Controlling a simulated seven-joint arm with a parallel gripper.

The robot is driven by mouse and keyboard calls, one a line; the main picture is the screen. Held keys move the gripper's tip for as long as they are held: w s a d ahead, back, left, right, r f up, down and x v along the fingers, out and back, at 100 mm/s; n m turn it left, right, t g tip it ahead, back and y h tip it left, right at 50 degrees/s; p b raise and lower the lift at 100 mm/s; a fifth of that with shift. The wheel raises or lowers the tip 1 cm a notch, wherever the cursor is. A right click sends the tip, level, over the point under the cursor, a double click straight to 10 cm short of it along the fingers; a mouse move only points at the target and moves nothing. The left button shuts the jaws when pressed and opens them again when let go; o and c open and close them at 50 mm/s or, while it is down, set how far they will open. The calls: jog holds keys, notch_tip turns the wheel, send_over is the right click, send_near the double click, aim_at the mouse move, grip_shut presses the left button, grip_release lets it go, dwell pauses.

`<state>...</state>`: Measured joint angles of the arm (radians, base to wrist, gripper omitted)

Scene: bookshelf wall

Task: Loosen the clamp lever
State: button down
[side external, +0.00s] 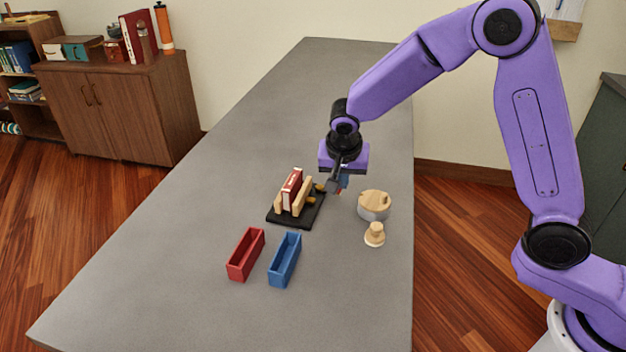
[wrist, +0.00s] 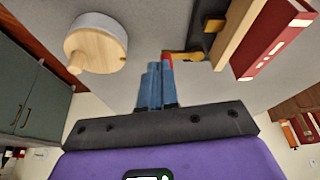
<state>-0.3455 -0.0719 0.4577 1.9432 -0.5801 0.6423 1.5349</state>
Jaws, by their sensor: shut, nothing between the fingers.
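The clamp has a black base (side external: 280,219) and light wooden jaws (side external: 302,197), with a red book (side external: 291,188) upright between them. Brass-yellow parts (side external: 319,187) stick out of its right side toward my gripper; one also shows in the wrist view (wrist: 184,57). I cannot tell which part is the lever. My gripper (side external: 337,188) is just right of the clamp, pointing down. In the wrist view its blue fingers (wrist: 160,68) are together and empty, close to the yellow part. A small red piece shows at the fingertips; I cannot tell what it belongs to, or whether the fingers touch the clamp.
A round grey container with a wooden lid (side external: 374,203) and a small wooden knob-shaped piece (side external: 374,235) stand right of the clamp, near the table edge. A red bin (side external: 246,255) and a blue bin (side external: 285,260) stand in front. The grey table (side external: 180,235) is clear at left and back.

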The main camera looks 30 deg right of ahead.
jog(key=v, duration=0.9)
jog(key=shift+r, duration=0.4)
jog(key=shift+s, duration=0.1)
jog(key=s+d+n+g+y, duration=0.1)
jog(key=s+d+n, duration=0.2)
jog(key=s+n, duration=0.3)
jog(key=s+d+f+n+g+y, duration=0.1)
jog(key=s+d+n, duration=0.3)
jog(key=s, duration=1.1)
jog(key=s+d+f+n+g+y, duration=0.1)
jog(key=s+d+n, duration=0.3)
jog(key=s+n, duration=0.6)
jog(key=shift+s+f, duration=0.2)
jog(key=shift+s, duration=0.05)
